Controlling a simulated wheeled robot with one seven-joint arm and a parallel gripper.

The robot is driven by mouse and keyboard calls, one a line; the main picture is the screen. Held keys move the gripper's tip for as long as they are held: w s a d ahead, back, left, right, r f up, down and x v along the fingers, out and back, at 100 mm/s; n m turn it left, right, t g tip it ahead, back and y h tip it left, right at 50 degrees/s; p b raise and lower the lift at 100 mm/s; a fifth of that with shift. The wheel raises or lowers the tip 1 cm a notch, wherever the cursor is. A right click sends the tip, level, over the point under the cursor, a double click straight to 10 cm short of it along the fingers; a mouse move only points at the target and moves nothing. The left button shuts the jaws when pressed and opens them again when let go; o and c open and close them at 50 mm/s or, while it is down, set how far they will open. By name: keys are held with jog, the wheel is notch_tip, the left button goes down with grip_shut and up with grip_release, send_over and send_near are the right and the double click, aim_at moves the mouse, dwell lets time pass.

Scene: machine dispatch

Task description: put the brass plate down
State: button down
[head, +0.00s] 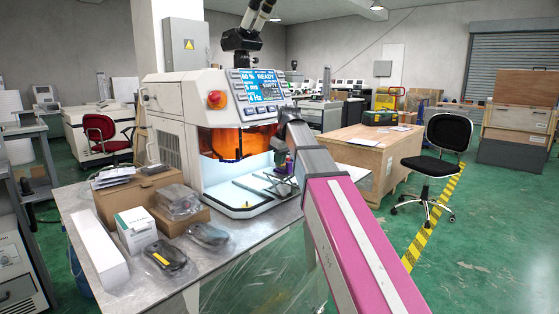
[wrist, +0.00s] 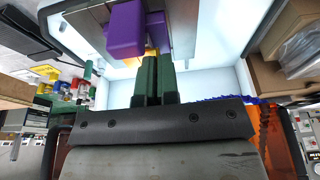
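My gripper (wrist: 156,68) shows in the wrist view as two green fingers almost together, with a thin dark gap between them. A small yellow, brass-coloured piece (wrist: 152,52) shows at the fingertips and seems to be the brass plate, held between them; most of it is hidden. Purple blocks (wrist: 124,32) stand just beyond the tips; whether they touch the plate I cannot tell. In the head view my arm reaches into the lit chamber of the white machine (head: 172,97), and my gripper (head: 281,160) is small and partly hidden there.
The chamber has a bright floor (head: 236,205) and an orange shield (head: 222,143) above its opening. Boxes (head: 137,229) and bagged parts (head: 170,258) crowd the metal table left of it. A wooden crate (head: 352,150) and black chair (head: 437,165) stand to the right.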

jog(key=c, duration=1.4)
grip_release()
jog(key=shift+f, duration=0.1)
jog(key=shift+o, duration=0.2)
jog(key=v, duration=1.2)
jog(key=shift+w, duration=0.1)
